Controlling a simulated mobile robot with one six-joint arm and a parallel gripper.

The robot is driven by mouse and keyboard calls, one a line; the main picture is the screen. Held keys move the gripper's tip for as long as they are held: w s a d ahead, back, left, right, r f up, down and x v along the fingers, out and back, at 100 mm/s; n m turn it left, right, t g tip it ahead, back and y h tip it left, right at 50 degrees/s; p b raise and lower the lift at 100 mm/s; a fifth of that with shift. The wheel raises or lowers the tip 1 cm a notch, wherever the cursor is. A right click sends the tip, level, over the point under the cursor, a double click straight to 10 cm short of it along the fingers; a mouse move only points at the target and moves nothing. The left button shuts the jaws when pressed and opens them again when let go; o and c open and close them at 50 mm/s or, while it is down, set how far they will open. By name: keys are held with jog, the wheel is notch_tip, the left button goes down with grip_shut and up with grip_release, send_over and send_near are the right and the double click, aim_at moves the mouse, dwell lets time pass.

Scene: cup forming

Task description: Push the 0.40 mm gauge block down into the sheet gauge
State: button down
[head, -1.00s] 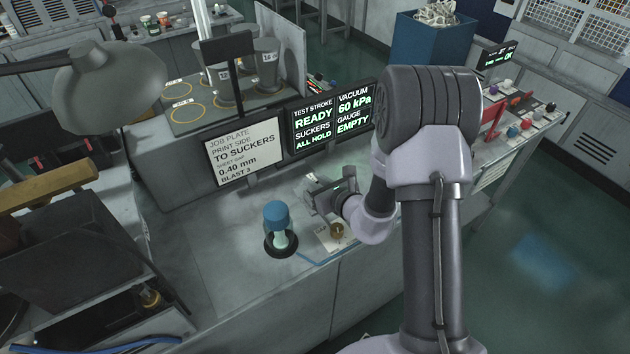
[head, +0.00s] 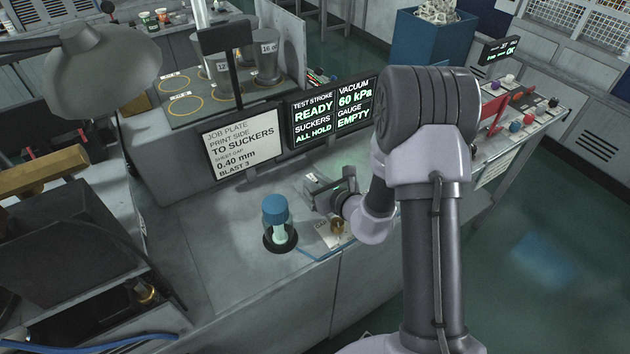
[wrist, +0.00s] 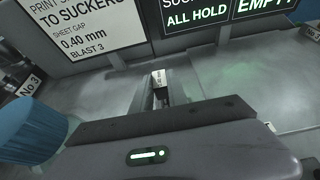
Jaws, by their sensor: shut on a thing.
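My gripper (head: 322,188) is low over the grey bench in front of the screens, in the head view. In the wrist view its fingers (wrist: 157,92) are closed around a small pale block with dark marks (wrist: 158,77). The marks are too small to read, so I cannot confirm it is the 0.40 mm gauge block. I cannot make out the sheet gauge; the area just below the fingertips is hidden by the gripper. The job plate (head: 243,143) reads sheet gap 0.40 mm. The screen (head: 333,113) reads gauge EMPTY.
A blue-capped bottle (head: 275,210) stands on a dark round base left of my gripper, and shows at the wrist view's left edge (wrist: 30,130). Bare bench lies left of the bottle.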

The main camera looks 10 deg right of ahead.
jog(key=shift+f+b, duration=0.45)
jog(key=shift+f, duration=0.15)
jog(key=c, duration=1.2)
grip_release()
jog(key=shift+r, duration=0.1)
jog(key=p+v, duration=0.1)
jog(key=v, duration=1)
jog(key=shift+s+d+r, duration=0.1)
jog(key=shift+s+d, duration=0.05)
jog(key=shift+s, duration=0.1)
jog(key=p+v, duration=0.5)
jog(key=p, duration=0.5)
jog(key=shift+s, duration=0.4)
